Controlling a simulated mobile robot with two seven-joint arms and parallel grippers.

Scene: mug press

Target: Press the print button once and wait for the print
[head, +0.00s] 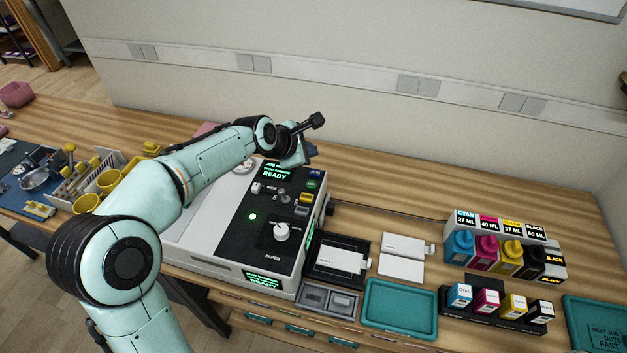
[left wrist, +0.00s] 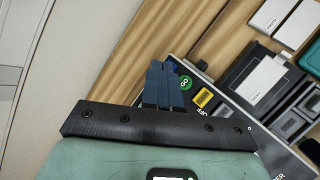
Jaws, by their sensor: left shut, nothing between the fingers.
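The printing machine (head: 205,225) is a white box with a black control panel (head: 262,205) on the wooden bench. Its screen (head: 275,171) shows "READY" in green letters. A round green button (head: 311,184) sits at the panel's far right; in the left wrist view it reads "GO" (left wrist: 186,82). A blue button (head: 315,174) is beside it and a yellow one (head: 306,198) below it. My left gripper (head: 311,150) is shut and empty, near the panel's far right corner. In the left wrist view its blue fingers (left wrist: 160,84) appear just beside the green button; contact cannot be told. My right gripper is out of view.
A black tray (head: 325,278) with a white card and a white block (head: 402,257) lie right of the machine. A teal tray (head: 400,318) and ink bottles (head: 485,248) stand farther right. Yellow cups (head: 108,181) stand at the left. The wall is close behind.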

